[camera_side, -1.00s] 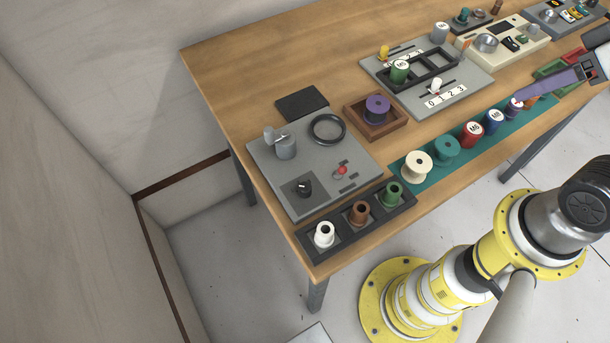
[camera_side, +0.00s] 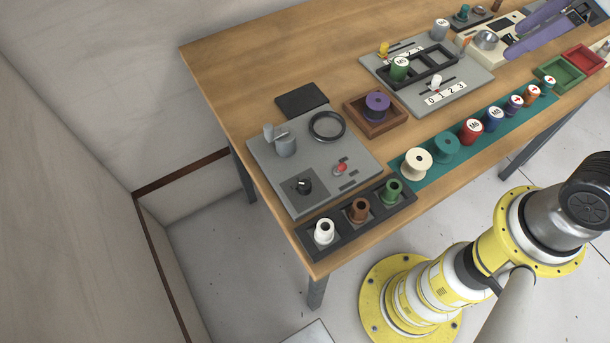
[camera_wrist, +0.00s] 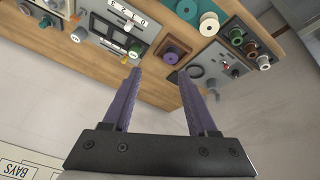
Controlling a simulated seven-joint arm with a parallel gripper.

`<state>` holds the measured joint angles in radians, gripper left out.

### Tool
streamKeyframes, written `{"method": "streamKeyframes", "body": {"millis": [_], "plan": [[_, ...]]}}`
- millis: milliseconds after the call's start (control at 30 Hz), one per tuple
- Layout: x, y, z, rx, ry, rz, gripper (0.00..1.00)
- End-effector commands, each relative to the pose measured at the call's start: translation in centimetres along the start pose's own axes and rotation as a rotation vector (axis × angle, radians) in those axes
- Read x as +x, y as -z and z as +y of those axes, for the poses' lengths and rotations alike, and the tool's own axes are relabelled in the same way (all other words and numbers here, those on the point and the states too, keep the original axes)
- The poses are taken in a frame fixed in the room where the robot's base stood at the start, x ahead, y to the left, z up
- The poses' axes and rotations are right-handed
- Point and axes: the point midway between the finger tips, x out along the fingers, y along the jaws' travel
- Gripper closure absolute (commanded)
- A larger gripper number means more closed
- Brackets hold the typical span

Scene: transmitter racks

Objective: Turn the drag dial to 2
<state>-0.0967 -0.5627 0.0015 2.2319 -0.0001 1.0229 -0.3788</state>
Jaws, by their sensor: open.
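A black round dial knob (camera_side: 304,186) sits on a dark square of the grey panel (camera_side: 262,160) at the table's left end. A number scale reading 0 1 2 3 (camera_side: 446,95) lies on another grey panel, beside a white slider knob (camera_side: 436,86). No label reading drag is legible, so I cannot tell which control bears that name. My gripper (camera_side: 508,46) is open and empty at the upper right in the side view, well away from the black knob. Its two purple fingers (camera_wrist: 158,73) stand apart in the wrist view, with nothing between them.
Several spools stand on a teal mat (camera_side: 411,178) along the front edge. A black rack (camera_side: 345,237) holds white, brown and green spools before the left panel. A wooden tray (camera_side: 366,122) holds a purple spool. Green (camera_side: 560,87) and red (camera_side: 583,62) trays lie right. The table's back left is clear.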

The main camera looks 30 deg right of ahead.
Motion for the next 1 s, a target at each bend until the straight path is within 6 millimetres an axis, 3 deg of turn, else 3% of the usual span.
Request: {"method": "streamKeyframes", "body": {"millis": [167, 267, 367, 500, 667, 800, 1000], "plan": [[1.0, 6.3, -1.6, -0.27, 0.086, -0.048, 0.41], [2.4, 9.9, -3.8, -0.434, 0.142, -0.078, 0.41], [4.2, 13.1, -6.8, -0.59, 0.197, -0.109, 0.41], [7.3, 16.4, -12.5, -0.79, 0.27, -0.157, 0.41], [10.9, 17.6, -19.5, -0.95, 0.332, -0.216, 0.41], [13.1, 16.6, -23.9, -1.039, 0.365, -0.266, 0.41], [13.9, 15.6, -25.7, -1.08, 0.378, -0.284, 0.41]]}}
